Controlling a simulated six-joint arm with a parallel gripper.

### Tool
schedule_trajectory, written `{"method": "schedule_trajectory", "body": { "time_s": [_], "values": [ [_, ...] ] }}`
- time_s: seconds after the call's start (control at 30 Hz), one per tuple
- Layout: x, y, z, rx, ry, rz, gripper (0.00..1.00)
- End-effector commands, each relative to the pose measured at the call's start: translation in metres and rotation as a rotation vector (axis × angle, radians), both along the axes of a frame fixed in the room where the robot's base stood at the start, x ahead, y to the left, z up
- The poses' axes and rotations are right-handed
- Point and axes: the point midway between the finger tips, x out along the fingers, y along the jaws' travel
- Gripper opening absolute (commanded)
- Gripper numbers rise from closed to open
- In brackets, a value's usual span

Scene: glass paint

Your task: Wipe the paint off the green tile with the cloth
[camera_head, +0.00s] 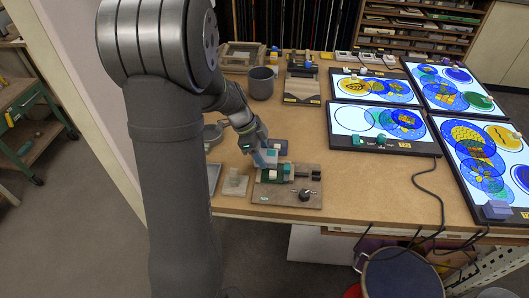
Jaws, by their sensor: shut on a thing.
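My gripper (261,154) is low over the front left part of the wooden bench, pointing down. It is shut on a small pale blue thing (268,159) that I take to be the cloth, though it is too small to be sure. I cannot pick out the green tile with certainty. A small green piece (288,169) sits on the brown board (264,190), just right of the gripper. Whether the held thing touches a surface cannot be told. My arm hides part of the bench's left side.
The brown board has a dark knob. A small clear block with a white top (236,181) stands to its left. A grey cup (261,83) stands farther back. Lit panels with blue and yellow glass patterns (377,118) fill the right side. Bare bench (375,185) lies between.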

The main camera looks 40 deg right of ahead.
Motion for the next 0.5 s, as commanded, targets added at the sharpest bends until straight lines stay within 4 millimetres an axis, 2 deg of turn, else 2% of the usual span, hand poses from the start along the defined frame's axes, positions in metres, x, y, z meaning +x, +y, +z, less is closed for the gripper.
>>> {"method": "schedule_trajectory", "body": {
  "time_s": [0.17, 0.5],
  "values": [
    [0.0027, 0.0029, 0.0002, 0.001, -0.001, 0.0, 0.36],
    [-0.0057, -0.0063, 0.001, 0.0, 0.0, 0.0, 0.36]
  ]
}}
